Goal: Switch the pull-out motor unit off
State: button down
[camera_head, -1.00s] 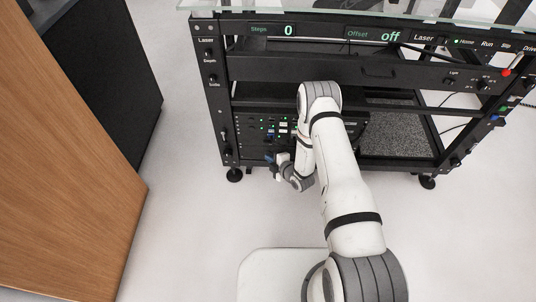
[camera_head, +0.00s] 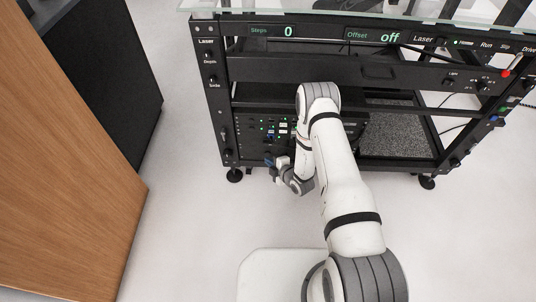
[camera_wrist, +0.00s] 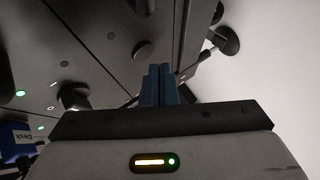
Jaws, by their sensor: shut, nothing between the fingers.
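The motor unit (camera_head: 245,126) is a black panel low in the rack, with small green lights and several knobs and switches. My arm hides its right part in the head view. My gripper (camera_head: 270,161) is at the lower left of this panel. In the wrist view my gripper (camera_wrist: 160,72) shows blue fingers shut together, with nothing between them. The fingertips point at the lower part of the dark panel, near a round black knob (camera_wrist: 143,50). I cannot tell whether they touch it. Which switch is the unit's power switch cannot be told.
The rack's foot (camera_head: 234,175) stands at the lower left, and a foot also shows in the wrist view (camera_wrist: 227,40). A wooden cabinet (camera_head: 60,160) stands far left. The floor between is clear.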

jog(key=shift+s, duration=0.1)
jog(key=s+p, duration=0.1)
jog(key=s, duration=0.4)
dwell(0.6)
